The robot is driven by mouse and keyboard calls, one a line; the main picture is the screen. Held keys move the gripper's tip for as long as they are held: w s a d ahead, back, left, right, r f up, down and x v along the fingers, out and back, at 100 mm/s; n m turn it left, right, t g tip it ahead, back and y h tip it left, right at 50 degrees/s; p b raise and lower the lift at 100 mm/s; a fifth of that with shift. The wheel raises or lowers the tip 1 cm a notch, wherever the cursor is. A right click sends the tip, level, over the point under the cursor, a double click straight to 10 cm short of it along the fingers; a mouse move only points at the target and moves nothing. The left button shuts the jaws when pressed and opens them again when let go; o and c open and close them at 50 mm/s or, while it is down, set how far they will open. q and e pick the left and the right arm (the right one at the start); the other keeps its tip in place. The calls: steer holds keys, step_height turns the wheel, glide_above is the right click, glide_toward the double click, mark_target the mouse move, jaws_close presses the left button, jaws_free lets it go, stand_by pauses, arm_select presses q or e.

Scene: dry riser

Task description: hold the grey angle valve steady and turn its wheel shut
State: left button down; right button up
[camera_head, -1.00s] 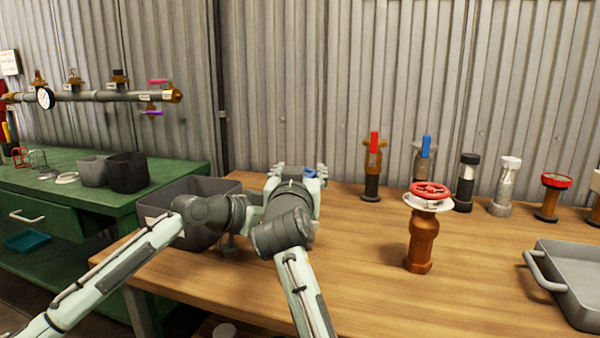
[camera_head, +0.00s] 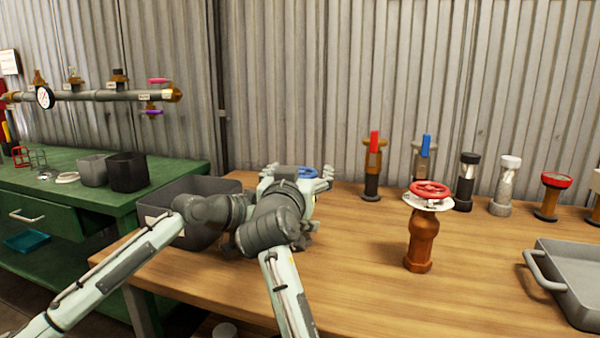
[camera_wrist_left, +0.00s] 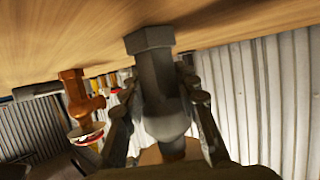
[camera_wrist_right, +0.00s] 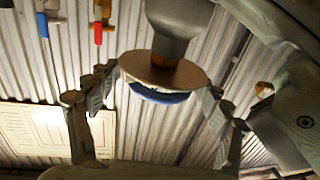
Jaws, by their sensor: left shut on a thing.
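The grey angle valve (camera_wrist_left: 158,85) stands on the wooden table, upside down in the left wrist view. My left gripper (camera_wrist_left: 160,100) has its fingers on both sides of the body and is shut on it. In the right wrist view the valve's grey body (camera_wrist_right: 178,30), a round plate and the blue wheel (camera_wrist_right: 160,96) show. My right gripper (camera_wrist_right: 155,105) is open, its fingers on either side of the wheel with gaps visible. In the head view only part of the blue wheel (camera_head: 307,172) shows; my arms hide the body and my left gripper.
An orange valve with a red wheel (camera_head: 420,235) stands to the right on the table (camera_head: 350,285). Several other valves and fittings line the back. A grey tray (camera_head: 570,285) is at the right edge. A dark bin (camera_head: 185,190) stands left of my arms.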

steer(key=s+a, duration=0.2)
steer(key=s, duration=1)
steer(key=shift+w+r, duration=0.1)
step_height(320, 180, up, 8)
steer(key=w+d+n+t+y, duration=0.1)
steer(key=w+d+t+y, duration=0.1)
steer(key=t+y, duration=0.1)
step_height(320, 180, down, 8)
steer(key=s+d+n+g+y, duration=0.2)
steer(key=d+n+g+y, duration=0.1)
steer(key=n+y, duration=0.1)
steer(key=x, duration=1.2)
steer(key=shift+a+f, duration=0.2)
steer(key=shift+f, duration=0.15)
